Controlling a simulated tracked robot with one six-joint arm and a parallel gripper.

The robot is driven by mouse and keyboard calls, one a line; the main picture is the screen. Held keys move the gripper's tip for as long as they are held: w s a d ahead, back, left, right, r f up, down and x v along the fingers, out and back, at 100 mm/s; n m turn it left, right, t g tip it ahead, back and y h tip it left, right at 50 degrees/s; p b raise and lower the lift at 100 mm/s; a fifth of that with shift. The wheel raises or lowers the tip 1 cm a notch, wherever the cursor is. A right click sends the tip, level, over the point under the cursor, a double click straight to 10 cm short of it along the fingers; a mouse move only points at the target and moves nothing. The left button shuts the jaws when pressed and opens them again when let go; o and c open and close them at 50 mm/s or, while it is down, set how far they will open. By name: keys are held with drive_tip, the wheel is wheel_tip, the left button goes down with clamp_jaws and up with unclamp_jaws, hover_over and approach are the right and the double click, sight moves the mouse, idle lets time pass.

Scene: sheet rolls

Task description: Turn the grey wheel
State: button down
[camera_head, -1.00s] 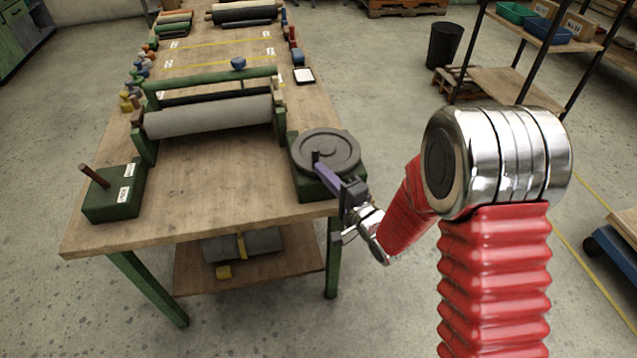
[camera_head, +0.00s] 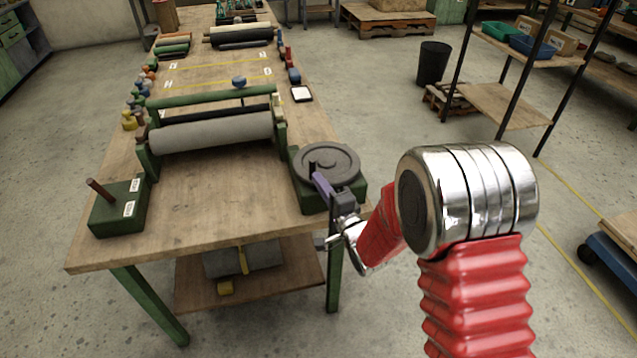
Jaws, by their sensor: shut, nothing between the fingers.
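The grey wheel (camera_head: 340,164) lies flat on top of a dark green box (camera_head: 357,192) at the table's front right corner. A dark upright peg shows near the left part of the wheel. My gripper (camera_head: 318,180) is shut and empty, with its purple fingers reaching up to the front left edge of the wheel by the peg. I cannot tell whether the fingers touch the peg or the wheel. My wrist hangs just past the table's front right corner.
A roller machine with a grey roll (camera_head: 212,132) stands left of the wheel. A green block with a brown lever (camera_head: 100,190) sits at the front left. A white pad (camera_head: 301,94) lies behind the wheel. The table's (camera_head: 215,208) front middle is bare.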

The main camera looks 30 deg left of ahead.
drive_tip(key=v, duration=1.4)
drive_tip(key=shift+a, duration=0.15)
